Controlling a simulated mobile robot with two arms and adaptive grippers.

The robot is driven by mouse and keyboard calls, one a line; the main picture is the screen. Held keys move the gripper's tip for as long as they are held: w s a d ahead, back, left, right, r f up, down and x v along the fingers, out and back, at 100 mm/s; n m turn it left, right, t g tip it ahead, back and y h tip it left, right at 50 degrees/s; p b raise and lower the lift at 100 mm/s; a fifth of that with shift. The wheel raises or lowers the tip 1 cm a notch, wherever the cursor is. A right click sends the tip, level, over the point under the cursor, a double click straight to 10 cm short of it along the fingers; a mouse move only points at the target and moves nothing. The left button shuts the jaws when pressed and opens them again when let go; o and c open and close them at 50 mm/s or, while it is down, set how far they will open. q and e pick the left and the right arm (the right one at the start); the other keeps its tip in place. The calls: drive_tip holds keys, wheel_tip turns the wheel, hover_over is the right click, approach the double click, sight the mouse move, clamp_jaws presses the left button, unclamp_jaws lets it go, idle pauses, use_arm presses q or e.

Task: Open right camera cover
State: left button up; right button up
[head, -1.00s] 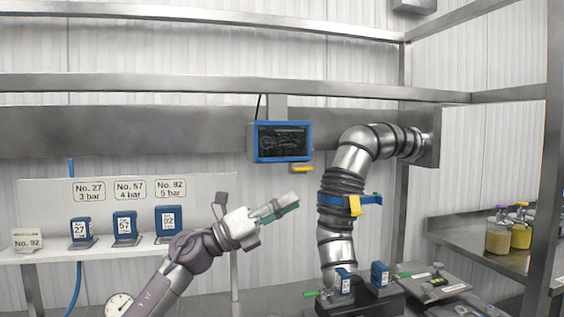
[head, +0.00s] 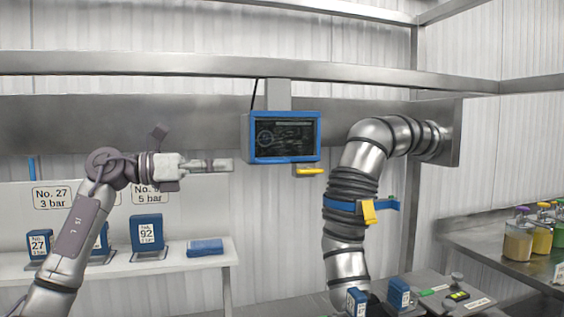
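I cannot clearly tell which part is the right camera cover. A blue-framed screen (head: 284,155) hangs on the wall, with a yellow handle-like piece (head: 309,170) below its right side. My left gripper (head: 226,165) is left of the screen, apart from it, with its fingers pointing right. It is seen side-on and appears empty, but its finger gap cannot be made out. Two small blue boxes, the left one (head: 356,302) and the right one (head: 399,293), stand at the bottom edge near the pipe. My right gripper is not in view.
A bent steel pipe (head: 363,160) with a blue band and yellow tab (head: 369,211) stands right of the screen. A left shelf (head: 215,262) bears blue numbered boxes (head: 146,233) and a flat blue item (head: 205,247). Jars (head: 518,240) stand on the right counter.

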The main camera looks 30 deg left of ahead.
use_arm(q)
drive_tip(key=p, duration=0.3)
approach(285, 162)
drive_tip(key=x, duration=0.3)
drive_tip(key=shift+w+d+r, duration=0.15)
drive_tip(key=shift+w+r, duration=0.1)
drive_tip(key=shift+w, duration=0.1)
drive_tip(key=p+x, duration=0.2)
drive_tip(key=x, duration=0.3)
drive_tip(key=shift+w+d+f, duration=0.1)
drive_tip(key=shift+w+f, duration=0.05)
drive_tip(key=shift+w, duration=0.15)
drive_tip(key=shift+w+d, duration=0.2)
drive_tip(key=shift+w+d+f, duration=0.1)
drive_tip(key=shift+w+f, duration=0.05)
drive_tip(key=shift+w, duration=0.05)
clamp_jaws()
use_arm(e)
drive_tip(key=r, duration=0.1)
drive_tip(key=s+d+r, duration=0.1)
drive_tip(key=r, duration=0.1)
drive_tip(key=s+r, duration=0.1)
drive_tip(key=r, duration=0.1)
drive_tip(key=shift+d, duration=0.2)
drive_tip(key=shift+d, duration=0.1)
